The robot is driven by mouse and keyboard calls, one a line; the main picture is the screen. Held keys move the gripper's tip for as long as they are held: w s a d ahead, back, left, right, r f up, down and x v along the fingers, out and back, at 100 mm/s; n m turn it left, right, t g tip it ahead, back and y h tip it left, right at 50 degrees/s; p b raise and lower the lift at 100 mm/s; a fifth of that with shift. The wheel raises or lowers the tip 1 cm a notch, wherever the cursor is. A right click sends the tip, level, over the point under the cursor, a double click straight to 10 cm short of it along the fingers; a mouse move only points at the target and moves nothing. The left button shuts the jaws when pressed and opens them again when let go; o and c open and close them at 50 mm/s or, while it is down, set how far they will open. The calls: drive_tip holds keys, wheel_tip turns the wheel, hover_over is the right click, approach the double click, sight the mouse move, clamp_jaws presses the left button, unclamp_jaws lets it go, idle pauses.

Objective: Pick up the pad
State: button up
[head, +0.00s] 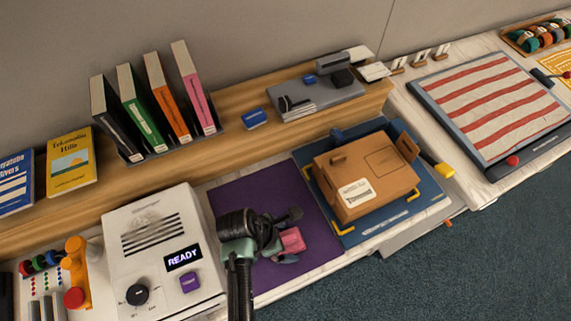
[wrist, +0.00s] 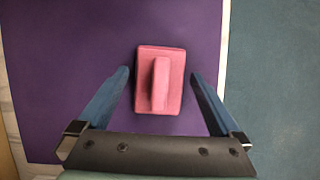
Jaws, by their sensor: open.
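The pad (head: 292,240) is a small pink block on the purple mat (head: 240,200), right of the white machine. In the wrist view the pad (wrist: 144,100) shows from above, with a raised pink ridge along its top. My gripper (wrist: 158,78) is open above the mat, with one blue finger on each side of the pad. In the head view my gripper (head: 290,237) partly covers the pad. I cannot tell the exact height of the fingertips over the mat.
A white machine (head: 150,225) with a READY display stands left of the mat. A brown box (head: 365,180) sits on a blue mat to the right. Books and a grey device (head: 318,100) stand on the wooden shelf behind. The purple mat around the pad is clear.

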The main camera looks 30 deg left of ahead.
sight(285, 239)
drive_tip(key=c, duration=1.2)
wheel_tip(285, 239, up, 10)
